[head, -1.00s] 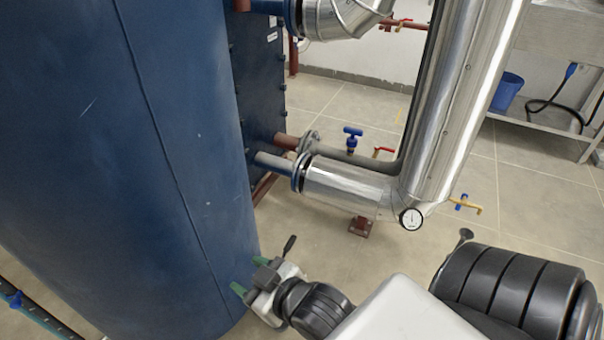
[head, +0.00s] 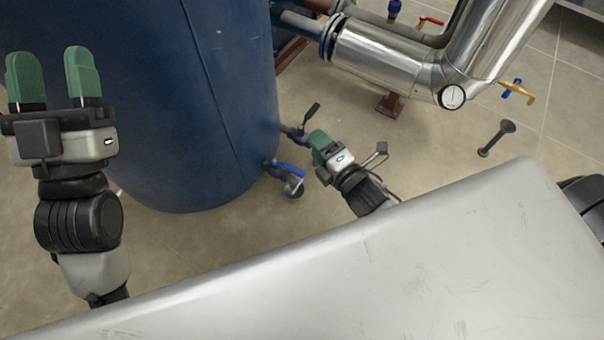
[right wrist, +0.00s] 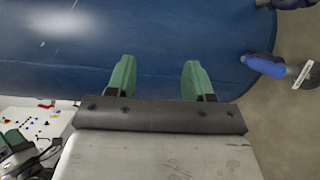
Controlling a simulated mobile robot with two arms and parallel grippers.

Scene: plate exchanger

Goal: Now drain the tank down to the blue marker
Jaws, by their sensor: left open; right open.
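The tank (head: 190,110) is the large blue cylinder at the upper left of the head view. Low on its side are a valve with a black lever (head: 312,112) and, nearer, a valve with a blue handle (head: 288,169). My right gripper (head: 318,143) is beside these valves, open and empty. In the right wrist view its open fingers (right wrist: 158,72) point at the tank wall (right wrist: 150,35), with the blue handle (right wrist: 264,66) to their right. My left gripper (head: 48,60) is open and empty in front of the tank at the far left. I see no blue marker.
Silver pipework (head: 385,60) with a round gauge (head: 452,96) stands at the upper right. A yellow tap with a blue handle (head: 516,89) sticks out beside it. A dark floor post (head: 497,138) stands on the tiles. The floor between the pipework and tank is mostly clear.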

